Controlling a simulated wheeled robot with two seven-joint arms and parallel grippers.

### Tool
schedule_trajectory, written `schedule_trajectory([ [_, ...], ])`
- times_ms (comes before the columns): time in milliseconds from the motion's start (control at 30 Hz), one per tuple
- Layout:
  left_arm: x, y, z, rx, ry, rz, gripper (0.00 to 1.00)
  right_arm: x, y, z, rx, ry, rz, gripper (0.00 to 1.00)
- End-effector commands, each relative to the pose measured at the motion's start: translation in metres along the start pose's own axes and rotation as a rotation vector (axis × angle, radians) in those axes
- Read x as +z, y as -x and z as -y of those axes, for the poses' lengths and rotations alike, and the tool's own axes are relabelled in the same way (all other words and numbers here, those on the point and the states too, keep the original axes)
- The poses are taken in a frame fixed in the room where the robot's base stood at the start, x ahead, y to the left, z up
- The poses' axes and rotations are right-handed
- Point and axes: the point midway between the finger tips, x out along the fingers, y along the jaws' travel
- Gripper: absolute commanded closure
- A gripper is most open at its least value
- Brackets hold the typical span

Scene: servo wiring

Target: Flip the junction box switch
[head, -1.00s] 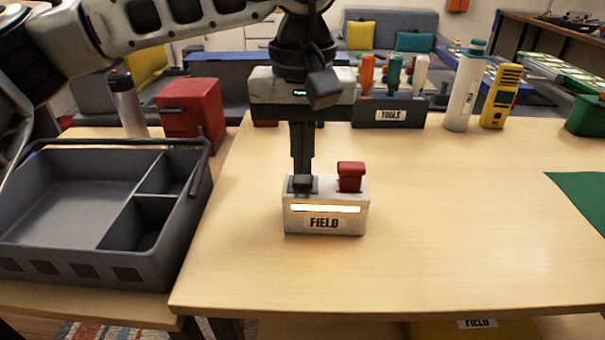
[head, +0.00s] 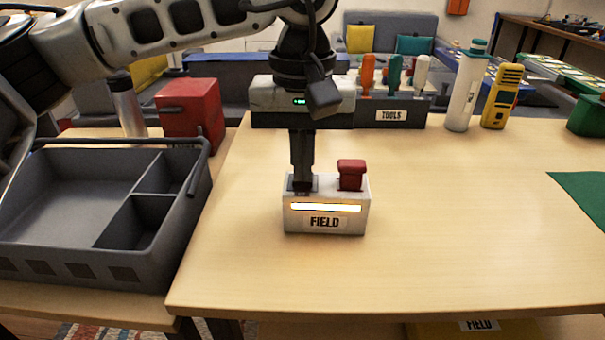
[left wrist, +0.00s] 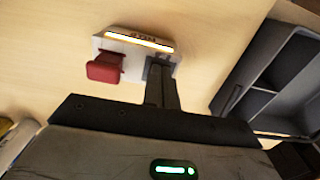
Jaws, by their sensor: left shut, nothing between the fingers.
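The junction box (head: 355,221) is a small white box labelled FIELD with a lit strip on its front, standing on the wooden table. A red block-shaped part (head: 350,175) sits on its top right; it also shows in the left wrist view (left wrist: 105,67). My left gripper (head: 301,188) points straight down, shut and empty, its fingertips at the box's top left. The dark switch there is mostly hidden behind the fingertips. In the left wrist view the fingertips (left wrist: 161,70) meet the box (left wrist: 135,46) beside the red part. My right gripper is not in view.
A grey divided tray (head: 80,250) stands at the left, with a red box (head: 190,110) behind it. A TOOLS rack (head: 392,115), a white bottle (head: 465,92) and a yellow device (head: 501,97) line the back. The table's middle right is clear.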

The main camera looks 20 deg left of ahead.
Motion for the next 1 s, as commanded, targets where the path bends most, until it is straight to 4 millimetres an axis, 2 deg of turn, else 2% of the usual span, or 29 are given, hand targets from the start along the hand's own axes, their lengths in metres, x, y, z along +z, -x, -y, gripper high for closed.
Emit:
schedule_trajectory([
  [467, 0.0, -0.005, 0.0, -0.001, 0.001, 0.001, 1.0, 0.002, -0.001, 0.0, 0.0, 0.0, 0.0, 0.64],
  [1000, 0.0, 0.037, 0.0, 0.0, 0.001, 0.0, 1.0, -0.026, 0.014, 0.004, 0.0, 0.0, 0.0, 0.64],
])
